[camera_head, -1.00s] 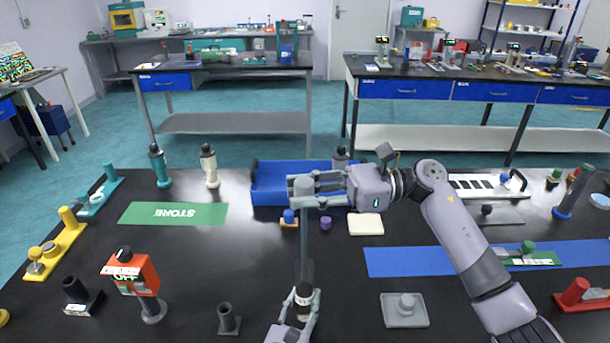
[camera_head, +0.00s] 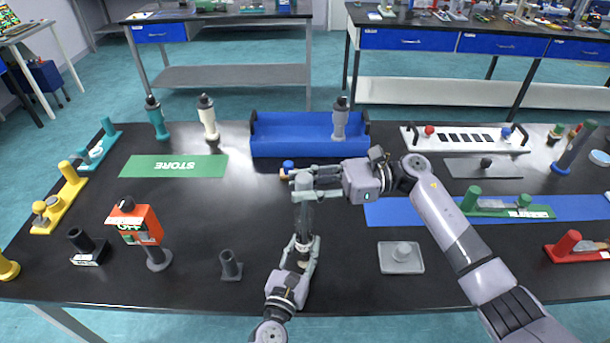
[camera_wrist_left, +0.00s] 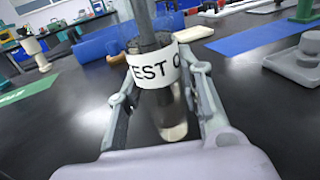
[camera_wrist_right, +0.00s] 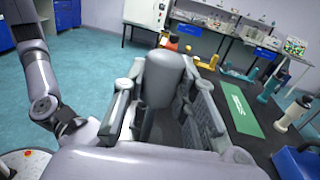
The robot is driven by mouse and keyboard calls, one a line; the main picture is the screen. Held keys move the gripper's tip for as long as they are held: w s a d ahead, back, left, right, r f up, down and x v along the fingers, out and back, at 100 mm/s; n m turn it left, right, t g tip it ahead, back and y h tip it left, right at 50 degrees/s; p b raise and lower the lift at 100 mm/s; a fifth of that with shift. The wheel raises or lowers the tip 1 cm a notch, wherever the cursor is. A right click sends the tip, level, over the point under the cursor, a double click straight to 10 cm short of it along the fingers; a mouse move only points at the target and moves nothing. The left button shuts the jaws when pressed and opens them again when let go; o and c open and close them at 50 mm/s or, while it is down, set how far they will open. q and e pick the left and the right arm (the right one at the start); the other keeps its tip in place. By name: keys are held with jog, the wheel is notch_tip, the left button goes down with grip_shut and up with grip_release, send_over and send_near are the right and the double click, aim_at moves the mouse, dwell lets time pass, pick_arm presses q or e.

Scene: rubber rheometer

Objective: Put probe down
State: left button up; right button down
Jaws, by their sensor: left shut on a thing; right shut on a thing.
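The probe (camera_head: 305,217) is a dark grey upright rod in the middle of the table. My right gripper (camera_head: 303,183) is shut on its thick grey top, which fills the jaws in the right wrist view (camera_wrist_right: 166,80). My left gripper (camera_head: 305,252) is shut around the lower part, straight below the right one. The left wrist view shows a white band (camera_wrist_left: 155,68) there reading "EST O", with the rest of the text hidden. A pale, shiny lower end (camera_wrist_left: 170,122) shows between the left fingers. I cannot tell whether it touches the table.
A blue tray (camera_head: 280,144) stands behind, holding a grey upright piece (camera_head: 341,120). A green STORE mat (camera_head: 173,166) lies left of it. A grey base (camera_head: 401,258) is at right, a small dark holder (camera_head: 230,265) at left, near an orange device (camera_head: 134,224).

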jog(key=shift+f, duration=0.3)
jog(key=c, duration=1.2)
grip_release()
jog(key=w+d, duration=0.1)
jog(key=d, duration=0.9)
jog(key=shift+w, duration=0.25)
